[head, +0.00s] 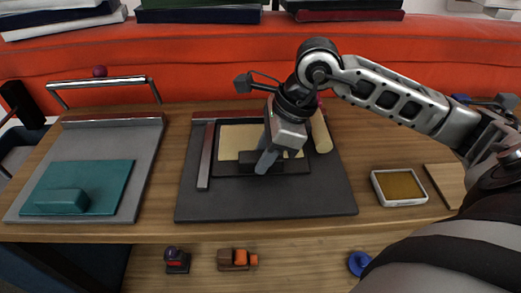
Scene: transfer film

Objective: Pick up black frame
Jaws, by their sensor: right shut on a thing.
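The black frame (232,167) lies around a beige panel (238,139) on a dark grey board in the middle of the table. My right gripper (266,160) points down over the near part of the frame. It is shut on the frame at its thick near edge, and the fingers partly hide that spot. Whether the frame is lifted off the board cannot be told. My left gripper is not in view.
The dark board (300,206) has a reddish bar (206,156) at its left. A grey board (150,135) with a teal plate (110,180) and metal handle lies left. A beige roll (321,131) lies beside the frame. A small white-rimmed tray (399,202) sits right.

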